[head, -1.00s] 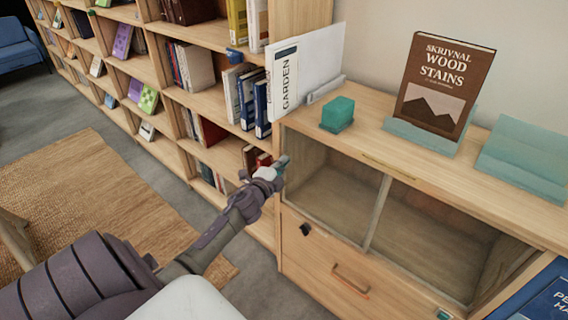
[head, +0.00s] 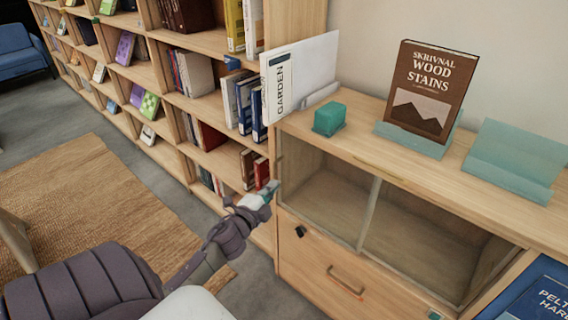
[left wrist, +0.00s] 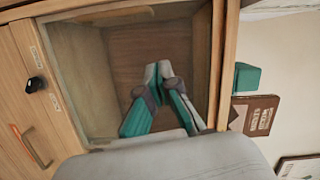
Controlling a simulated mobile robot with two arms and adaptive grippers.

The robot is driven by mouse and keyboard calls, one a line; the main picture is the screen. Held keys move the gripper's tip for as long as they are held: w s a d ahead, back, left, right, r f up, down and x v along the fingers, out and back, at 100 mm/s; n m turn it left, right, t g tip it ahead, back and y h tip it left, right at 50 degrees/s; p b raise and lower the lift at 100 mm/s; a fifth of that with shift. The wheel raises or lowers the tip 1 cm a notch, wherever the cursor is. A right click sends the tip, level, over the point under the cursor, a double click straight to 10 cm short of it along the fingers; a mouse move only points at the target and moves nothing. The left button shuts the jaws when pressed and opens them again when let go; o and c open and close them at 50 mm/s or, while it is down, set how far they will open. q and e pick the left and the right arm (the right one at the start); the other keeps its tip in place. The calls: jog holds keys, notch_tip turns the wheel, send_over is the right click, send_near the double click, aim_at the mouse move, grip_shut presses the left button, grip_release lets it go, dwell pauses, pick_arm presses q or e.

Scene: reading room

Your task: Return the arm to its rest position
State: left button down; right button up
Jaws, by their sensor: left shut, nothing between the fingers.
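My left gripper (head: 270,190) is in front of the left edge of the low wooden cabinet (head: 325,255) in the head view, with my arm coming in from the lower left. Its fingers are together and hold nothing. In the left wrist view the left gripper (left wrist: 160,72) shows its teal and grey fingers meeting at the tips, seen against the cabinet's open-looking compartment (left wrist: 150,45). I cannot tell the exact gap to the cabinet front. My right gripper is in neither view.
A teal block (head: 330,118), a brown book (head: 428,90) on a stand and an empty teal stand (head: 515,158) are on the cabinet top. A drawer handle (head: 345,282) sticks out below. Bookshelves (head: 185,100) run along the left; open floor and a rug (head: 75,215) lie before them.

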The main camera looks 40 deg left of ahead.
pick_arm(q)
jog(key=shift+s+a+f, duration=0.1)
jog(key=shift+s, duration=0.05)
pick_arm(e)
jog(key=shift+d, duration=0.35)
pick_arm(q)
jog(key=s+d+f+n+g+h+p, duration=0.1)
jog(key=s+d+f+n+g, duration=0.2)
jog(key=f, duration=0.7)
jog(key=s+d+f+n+g, duration=0.15)
jog(key=s+f, duration=0.35)
jog(key=f, duration=0.5)
jog(key=s+d+f+n+g+h+p, duration=0.1)
jog(key=s+d+f+n+g, duration=0.3)
jog(key=f, duration=0.6)
jog(key=s+d+f+g, duration=0.2)
jog(key=s+d+f, duration=0.2)
jog(key=s, duration=0.6)
jog(key=s+d+f+n+g+h+p, duration=0.1)
jog(key=s+d+f+g, duration=0.2)
jog(key=s+f, duration=0.4)
jog(key=s+d+f+n+g+h, duration=0.1)
jog(key=s+d+f, duration=0.4)
jog(key=s, duration=0.8)
jog(key=shift+s+d+f+g+p, duration=0.25)
jog(key=shift+s+d+g+p, duration=0.1)
jog(key=shift+d+g, duration=0.35)
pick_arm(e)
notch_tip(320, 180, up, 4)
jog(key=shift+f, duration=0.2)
